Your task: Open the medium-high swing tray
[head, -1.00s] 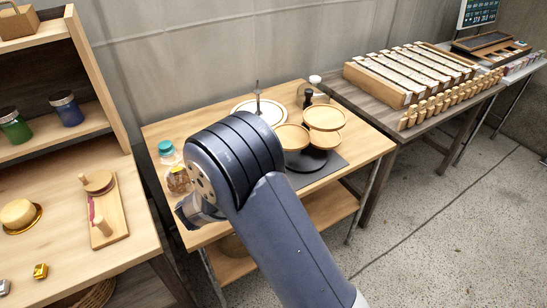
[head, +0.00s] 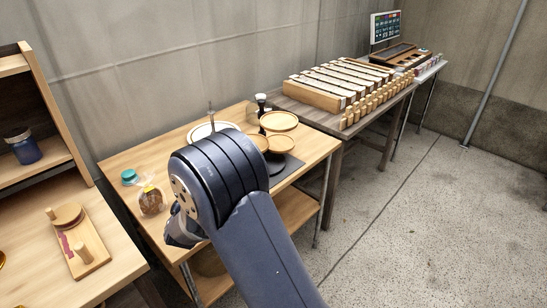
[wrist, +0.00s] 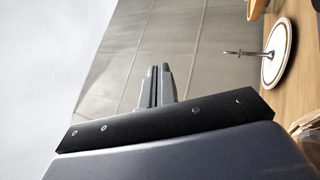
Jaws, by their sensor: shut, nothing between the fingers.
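The swing-tray stand holds round light-wood trays around a dark post on the small middle table. The highest tray (head: 279,121) is swung out to the right. Another tray (head: 255,142) sits lower to the left, partly hidden by my arm, and a further one (head: 279,144) is low in front. Which one is the medium-high tray is hard to tell. My gripper (wrist: 158,68) is shut and empty in the wrist view, pointing at the wall, apart from the stand. In the head view my arm hides its fingers.
The floor at right is clear.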

